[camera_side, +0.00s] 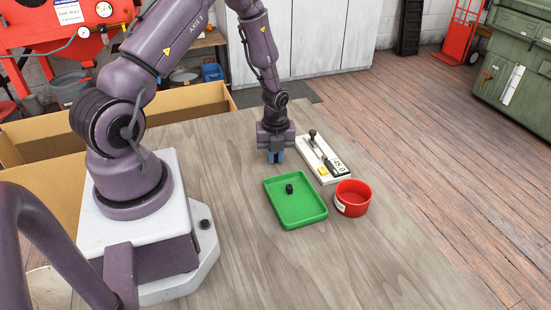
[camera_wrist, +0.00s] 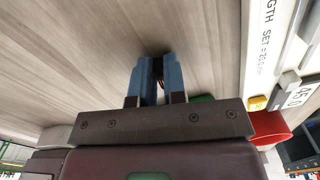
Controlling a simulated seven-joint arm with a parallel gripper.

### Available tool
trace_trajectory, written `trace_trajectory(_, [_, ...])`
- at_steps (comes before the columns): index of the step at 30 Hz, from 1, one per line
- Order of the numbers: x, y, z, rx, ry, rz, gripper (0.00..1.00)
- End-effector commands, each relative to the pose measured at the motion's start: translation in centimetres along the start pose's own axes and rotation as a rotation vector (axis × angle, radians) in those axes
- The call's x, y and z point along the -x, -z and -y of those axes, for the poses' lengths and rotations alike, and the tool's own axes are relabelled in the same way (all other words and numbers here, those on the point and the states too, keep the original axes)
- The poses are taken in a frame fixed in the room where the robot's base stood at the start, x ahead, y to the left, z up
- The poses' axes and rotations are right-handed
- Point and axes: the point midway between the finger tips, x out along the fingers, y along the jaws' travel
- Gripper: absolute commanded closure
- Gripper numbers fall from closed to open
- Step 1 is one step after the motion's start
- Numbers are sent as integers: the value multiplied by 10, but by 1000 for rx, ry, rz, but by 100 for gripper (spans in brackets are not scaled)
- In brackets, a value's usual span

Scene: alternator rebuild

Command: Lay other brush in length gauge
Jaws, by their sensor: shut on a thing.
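My gripper (camera_side: 276,158) points down above the table, just left of the length gauge and beyond the green tray. In the wrist view its blue fingers (camera_wrist: 157,72) are shut on a brush (camera_wrist: 158,68), a small dark piece with a coppery edge, mostly hidden between them. The length gauge (camera_side: 312,155) is a white board with a black-knobbed lever, a yellow button and a numeric display. Its printed face (camera_wrist: 268,50) shows at the right of the wrist view. One dark brush (camera_side: 290,188) is in the green tray (camera_side: 309,218).
A red round bowl (camera_side: 352,200) with a white label stands right of the tray, near the gauge's front end; it also shows in the wrist view (camera_wrist: 268,128). The wooden table (camera_side: 245,260) is bare in front of the tray. A cardboard box (camera_side: 40,140) is behind my base.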

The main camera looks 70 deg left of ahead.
Motion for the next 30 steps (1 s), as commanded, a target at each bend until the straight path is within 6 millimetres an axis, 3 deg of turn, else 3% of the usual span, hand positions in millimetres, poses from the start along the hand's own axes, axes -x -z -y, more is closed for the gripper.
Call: trace_trajectory(30, [49,0,0,0,0,0,100])
